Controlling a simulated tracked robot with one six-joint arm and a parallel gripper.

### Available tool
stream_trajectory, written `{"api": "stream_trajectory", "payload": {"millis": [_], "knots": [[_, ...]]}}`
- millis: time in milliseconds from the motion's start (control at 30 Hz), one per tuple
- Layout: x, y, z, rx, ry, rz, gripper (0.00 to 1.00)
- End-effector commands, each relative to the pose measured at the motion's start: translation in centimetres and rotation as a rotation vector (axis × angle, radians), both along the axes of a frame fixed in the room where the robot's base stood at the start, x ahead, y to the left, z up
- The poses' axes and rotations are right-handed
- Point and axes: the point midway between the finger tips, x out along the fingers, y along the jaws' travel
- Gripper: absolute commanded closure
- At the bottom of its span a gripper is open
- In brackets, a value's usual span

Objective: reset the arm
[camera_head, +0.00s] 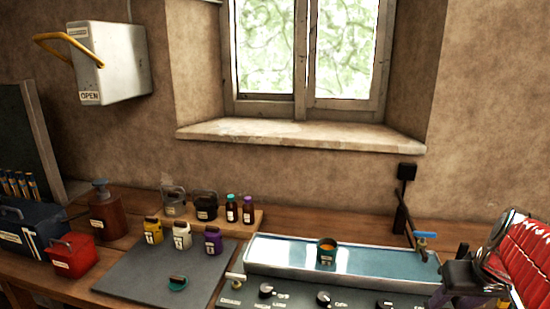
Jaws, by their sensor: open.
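My arm shows at the right edge, with a red ribbed section and a dark ring. My gripper (462,283) is at the lower right, dark and partly cut off by the bottom edge. It is open, and I see nothing held in it. The fingertips are hard to make out.
A grey mat (135,278) holds yellow, white and purple containers and a green-rimmed item (178,284). A wooden rack (246,222) holds bottles. A red box (72,256) is left; a white wall box (112,62) hangs above.

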Motion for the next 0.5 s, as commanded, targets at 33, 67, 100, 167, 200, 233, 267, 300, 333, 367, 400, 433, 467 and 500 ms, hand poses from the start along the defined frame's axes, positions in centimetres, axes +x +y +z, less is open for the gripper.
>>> {"api": "stream_trajectory", "payload": {"millis": [33, 67, 100, 167, 200, 233, 267, 300, 333, 367, 400, 433, 467, 500], "knots": [[0.2, 1.7, 0.3, -0.004, -0.004, 0.020, 0.58], [0.3, 2.7, 0.4, -0.005, -0.005, 0.030, 0.58], [0.3, 3.9, 0.6, -0.007, -0.007, 0.039, 0.58], [0.2, 5.7, 0.7, -0.009, -0.010, 0.056, 0.58], [0.2, 6.9, 0.8, -0.009, -0.013, 0.066, 0.58], [0.1, 7.8, 0.9, -0.011, -0.015, 0.075, 0.58], [0.0, 8.7, 0.9, -0.011, -0.015, 0.082, 0.58], [-0.2, 9.8, 1.0, -0.013, -0.019, 0.092, 0.58], [-0.3, 10.6, 1.0, -0.013, -0.021, 0.101, 0.58], [-0.5, 11.5, 1.0, -0.013, -0.024, 0.108, 0.58], [-0.7, 12.5, 1.1, -0.015, -0.028, 0.119, 0.58], [-0.9, 13.3, 1.1, -0.016, -0.029, 0.126, 0.58], [-1.2, 14.1, 1.1, -0.016, -0.033, 0.134, 0.58], [-1.5, 15.1, 1.1, -0.016, -0.037, 0.144, 0.58]]}}
